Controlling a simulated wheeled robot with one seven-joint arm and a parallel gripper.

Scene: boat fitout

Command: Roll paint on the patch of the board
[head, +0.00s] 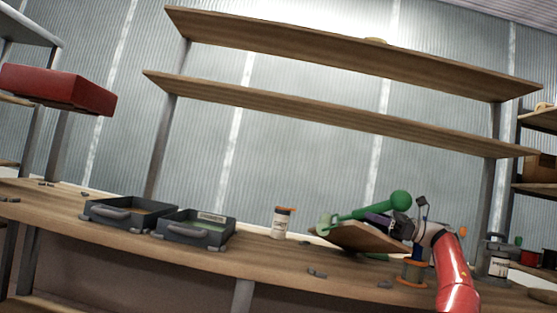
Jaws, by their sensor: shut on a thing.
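My gripper (389,224) is at the right part of the bench, at the end of my red and white arm. It is shut on a green paint roller (362,211), whose round knob end (401,199) points up and right. The pale green roller head (324,224) is at the left end, over the left edge of the board (362,238). The board is a tilted brown panel on the bench. I cannot tell whether the roller head touches it. The patch on the board cannot be made out.
Two dark open trays (128,214) and (196,229) stand on the left of the bench (262,254). A white jar with an orange lid (282,222) stands left of the board. A spool (411,272) and a tin (498,262) stand right. Wooden shelves (330,111) hang above.

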